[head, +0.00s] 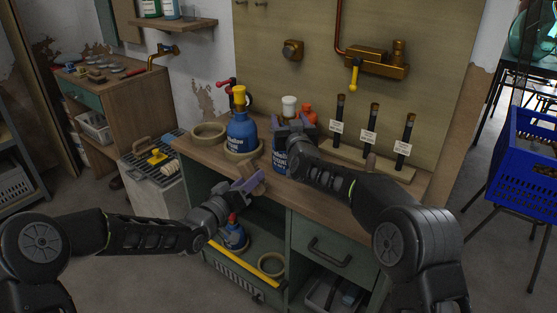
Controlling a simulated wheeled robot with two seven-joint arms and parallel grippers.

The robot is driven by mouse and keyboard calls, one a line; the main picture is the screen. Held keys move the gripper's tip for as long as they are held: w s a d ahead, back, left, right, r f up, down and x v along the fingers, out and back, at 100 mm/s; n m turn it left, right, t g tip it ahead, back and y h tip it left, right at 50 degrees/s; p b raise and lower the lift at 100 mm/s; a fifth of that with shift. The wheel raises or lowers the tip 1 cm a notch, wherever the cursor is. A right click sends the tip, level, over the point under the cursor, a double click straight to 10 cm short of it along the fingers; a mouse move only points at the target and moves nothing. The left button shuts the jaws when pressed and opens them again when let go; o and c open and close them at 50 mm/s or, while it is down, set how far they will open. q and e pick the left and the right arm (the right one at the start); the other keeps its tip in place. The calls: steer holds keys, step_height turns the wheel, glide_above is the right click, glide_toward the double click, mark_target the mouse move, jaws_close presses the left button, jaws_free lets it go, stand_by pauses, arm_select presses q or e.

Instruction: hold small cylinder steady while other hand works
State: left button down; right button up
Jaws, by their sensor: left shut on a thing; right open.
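A blue cylinder (241,132) with a yellow cap stands upright on the workbench, with a tan ring around its base. A second blue cylinder (280,160) with a white top stands to its right, partly hidden by my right gripper. My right gripper (293,128) is open at its upper part; whether it touches is unclear. A smaller blue cylinder (233,236) with a red top is in the open compartment below. My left gripper (248,184) is at the bench's front edge, shut on a small brown piece (259,178) that I cannot identify clearly.
Three dark tagged tubes (371,128) stand in a wooden rack at the bench's right back. A tan ring (208,134) lies at its left. Orange-red tops (308,113) show behind my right gripper. A brass tap fitting (376,64) is on the wall. A blue crate (525,160) stands right.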

steer(key=shift+s, duration=0.1)
steer(key=s+d, duration=0.2)
steer(key=s, duration=0.9)
steer(key=shift+s, duration=0.35)
